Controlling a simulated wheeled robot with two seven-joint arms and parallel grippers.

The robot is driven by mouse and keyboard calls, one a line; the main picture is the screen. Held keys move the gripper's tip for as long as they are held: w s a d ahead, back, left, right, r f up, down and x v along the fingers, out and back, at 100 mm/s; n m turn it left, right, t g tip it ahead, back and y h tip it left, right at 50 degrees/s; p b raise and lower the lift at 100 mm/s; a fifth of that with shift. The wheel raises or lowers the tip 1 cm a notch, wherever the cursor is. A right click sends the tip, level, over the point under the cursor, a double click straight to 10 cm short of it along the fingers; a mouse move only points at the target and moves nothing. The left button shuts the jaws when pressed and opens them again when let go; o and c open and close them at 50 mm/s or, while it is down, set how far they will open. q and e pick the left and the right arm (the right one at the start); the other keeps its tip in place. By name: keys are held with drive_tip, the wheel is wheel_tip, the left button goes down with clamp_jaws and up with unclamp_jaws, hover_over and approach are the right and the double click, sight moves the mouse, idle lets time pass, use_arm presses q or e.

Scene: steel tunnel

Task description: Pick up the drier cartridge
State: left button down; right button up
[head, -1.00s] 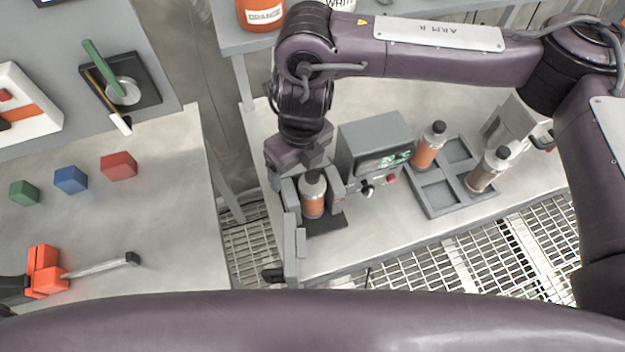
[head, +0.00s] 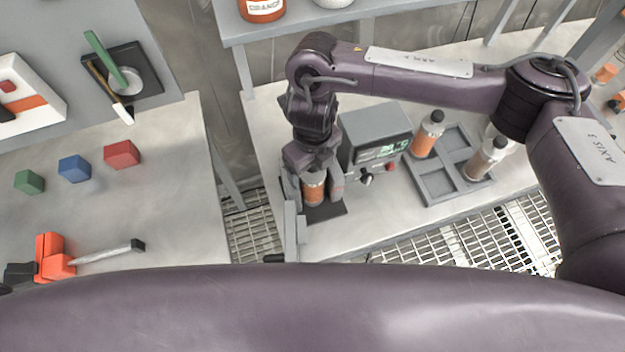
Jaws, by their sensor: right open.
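A drier cartridge (head: 314,190), an orange-brown cylinder, stands upright on a dark pad (head: 326,213) at the left of the right-hand bench. My right gripper (head: 315,186) comes down over it from above, with one finger on each side. The gripper is open. The cartridge's top is hidden under the gripper. Whether the fingers touch it I cannot tell. Two similar bottles with dark caps, one at the back (head: 427,134) and one at the right (head: 485,159), stand in a grey divided tray (head: 437,187). My left gripper is not in view.
A grey instrument box (head: 375,132) with a lit display stands just right of the gripper. A grey upright post (head: 291,222) is at the bench's left edge. The left table holds red (head: 122,154), blue (head: 75,168) and green (head: 29,181) blocks and an orange clamp-like item (head: 50,256).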

drive_tip(key=shift+c, duration=0.3)
clamp_jaws()
drive_tip(key=shift+r, duration=0.1)
